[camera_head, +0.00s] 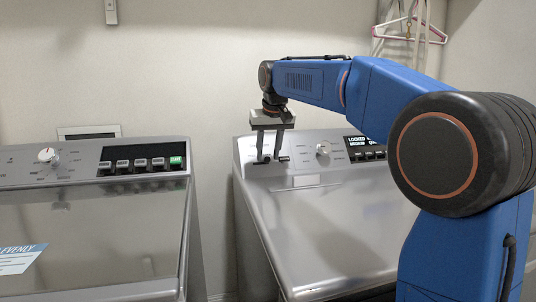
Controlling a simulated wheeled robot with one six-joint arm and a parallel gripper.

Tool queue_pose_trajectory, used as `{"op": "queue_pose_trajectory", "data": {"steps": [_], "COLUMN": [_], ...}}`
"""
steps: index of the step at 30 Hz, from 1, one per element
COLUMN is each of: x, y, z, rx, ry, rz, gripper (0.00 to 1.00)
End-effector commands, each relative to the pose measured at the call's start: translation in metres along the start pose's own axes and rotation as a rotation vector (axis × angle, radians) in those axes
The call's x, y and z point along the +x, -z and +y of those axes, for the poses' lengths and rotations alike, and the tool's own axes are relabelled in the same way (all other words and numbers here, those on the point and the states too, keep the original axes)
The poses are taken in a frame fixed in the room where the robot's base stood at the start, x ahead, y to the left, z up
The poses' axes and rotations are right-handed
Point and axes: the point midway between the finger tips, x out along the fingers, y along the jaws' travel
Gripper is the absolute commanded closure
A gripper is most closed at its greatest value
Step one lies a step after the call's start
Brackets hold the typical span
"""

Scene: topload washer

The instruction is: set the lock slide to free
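My gripper (271,156) points down in front of the left end of the control panel on the right washer (330,225). Its two fingers are apart, with a gap between them. Small dark parts at the fingertips may be the lock slide, but it is too small and partly covered to tell its position or whether I touch it. The display (356,142) on that panel appears to read "LOCKED" in its top line. The washer's lid is shut.
A round knob (323,148) sits right of my gripper, with dark buttons (368,155) below the display. A second washer (90,225) with a green-lit button stands at left, across a narrow gap. Pink and white hangers (425,30) hang at the back right.

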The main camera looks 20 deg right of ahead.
Motion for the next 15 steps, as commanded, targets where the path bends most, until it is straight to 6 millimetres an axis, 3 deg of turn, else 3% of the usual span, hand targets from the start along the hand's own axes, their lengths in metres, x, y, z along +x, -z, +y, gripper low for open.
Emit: {"op": "queue_pose_trajectory", "data": {"steps": [11,15], "x": [0.006,0.006], "y": [0.0002,0.0002], "z": [-0.0001,-0.0001], "rx": [0.0,0.0], "ry": [0.0,0.0], "rz": [0.001,0.001], "gripper": [0.65,0.93]}}
